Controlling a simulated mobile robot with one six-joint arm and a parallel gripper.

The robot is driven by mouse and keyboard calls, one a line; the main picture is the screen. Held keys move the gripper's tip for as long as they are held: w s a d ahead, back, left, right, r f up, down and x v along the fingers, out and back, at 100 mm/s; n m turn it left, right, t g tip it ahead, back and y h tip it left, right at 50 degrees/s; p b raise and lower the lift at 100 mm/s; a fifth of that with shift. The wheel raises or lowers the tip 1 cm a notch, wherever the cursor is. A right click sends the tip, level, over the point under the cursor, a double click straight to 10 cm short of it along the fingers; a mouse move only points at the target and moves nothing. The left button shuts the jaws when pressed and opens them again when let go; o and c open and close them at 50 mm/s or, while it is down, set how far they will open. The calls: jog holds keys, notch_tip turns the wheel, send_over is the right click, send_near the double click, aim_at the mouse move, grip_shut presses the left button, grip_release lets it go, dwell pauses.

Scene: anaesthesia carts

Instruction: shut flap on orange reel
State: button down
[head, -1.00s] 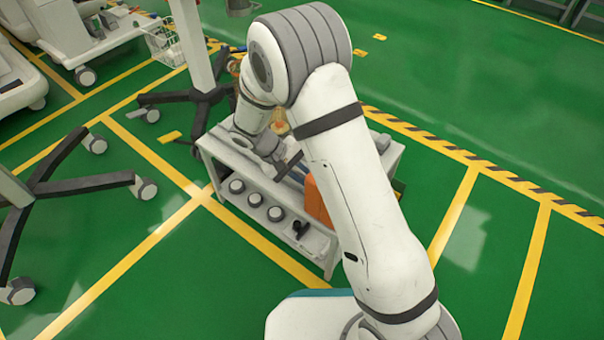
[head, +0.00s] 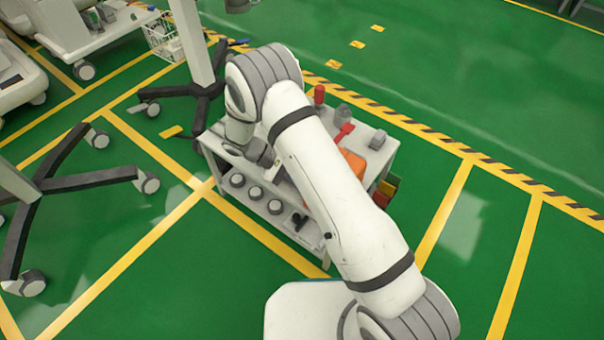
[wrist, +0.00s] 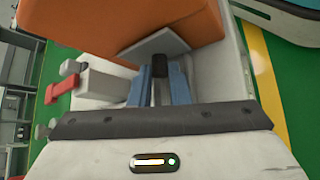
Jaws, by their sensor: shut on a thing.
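The orange reel (head: 352,162) stands on the white cart, partly hidden behind my arm in the head view. In the wrist view its orange body (wrist: 120,25) fills the top. A flat grey plate, seemingly the flap (wrist: 152,46), sticks out from under the orange body at an angle. My gripper (wrist: 160,82) has its blue fingers closed around a dark round piece (wrist: 159,66) at the plate's edge. Whether this piece is the flap's handle I cannot tell for sure. In the head view my arm hides the fingers.
A wheeled stand (head: 200,95) is close behind on the left. Green floor lies open at the right.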

jog(key=c, duration=1.4)
grip_release()
jog(key=shift+o, duration=0.2)
